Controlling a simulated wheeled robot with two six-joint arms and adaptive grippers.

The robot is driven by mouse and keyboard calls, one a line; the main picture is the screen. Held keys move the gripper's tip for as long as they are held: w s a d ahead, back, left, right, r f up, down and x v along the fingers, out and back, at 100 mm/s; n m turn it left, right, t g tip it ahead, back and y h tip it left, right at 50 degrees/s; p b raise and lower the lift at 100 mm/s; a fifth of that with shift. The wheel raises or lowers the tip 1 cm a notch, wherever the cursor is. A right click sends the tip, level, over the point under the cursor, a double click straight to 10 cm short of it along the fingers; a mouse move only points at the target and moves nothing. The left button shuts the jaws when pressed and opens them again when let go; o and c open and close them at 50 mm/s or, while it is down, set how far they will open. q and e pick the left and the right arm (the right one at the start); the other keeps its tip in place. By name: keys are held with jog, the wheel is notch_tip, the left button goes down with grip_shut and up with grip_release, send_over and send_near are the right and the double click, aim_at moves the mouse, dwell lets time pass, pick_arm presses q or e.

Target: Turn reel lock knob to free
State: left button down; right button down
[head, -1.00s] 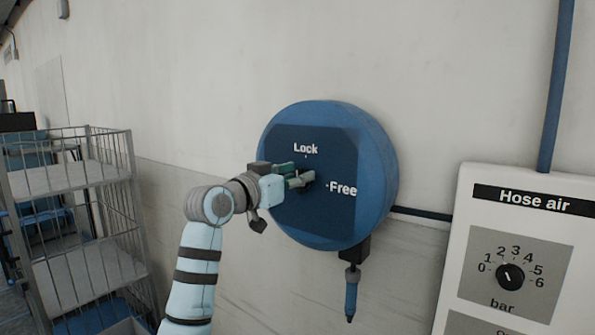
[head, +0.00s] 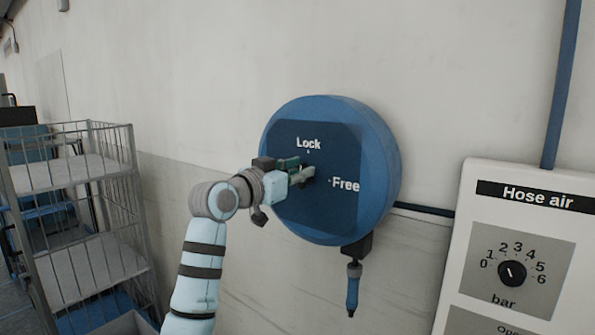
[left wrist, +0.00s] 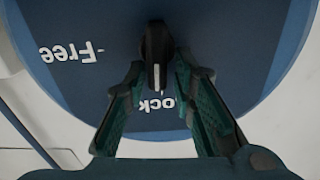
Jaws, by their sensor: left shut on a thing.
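The round blue hose reel (head: 382,165) is on the wall, with a dark face marked Lock at the top and Free at the right. Its black lock knob (left wrist: 156,50) shows in the left wrist view, its white line directed at the word Lock. My left gripper (head: 305,175) is at the middle of the reel face, shut on the knob. In the left wrist view the green-lined fingers of my left gripper (left wrist: 158,68) stand on either side of the knob. In the head view the fingers hide most of the knob. My right gripper is not in view.
A white Hose air panel (head: 480,260) with a bar dial (head: 512,273) stands at the right. A hose end (head: 353,290) hangs below the reel. A wire cage trolley (head: 95,220) stands at the left. The wall above the reel is clear.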

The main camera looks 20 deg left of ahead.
aim_at(315, 179)
pick_arm(q)
jog(key=m, duration=0.4)
jog(key=d+f+m+p, duration=0.1)
jog(key=m, duration=0.3)
jog(key=d+f+m, duration=0.1)
jog(key=m, duration=0.3)
jog(key=shift+s, duration=0.3)
jog(key=shift+s+d+f+m, duration=0.1)
jog(key=shift+f+m, duration=0.1)
jog(key=shift+m, duration=1.1)
jog(key=shift+f+m, duration=0.2)
jog(key=shift+m, duration=1.1)
jog(key=c, duration=1.6)
grip_release()
jog(key=shift+s+r, duration=0.1)
jog(key=shift+o, duration=0.2)
jog(key=shift+a, duration=0.2)
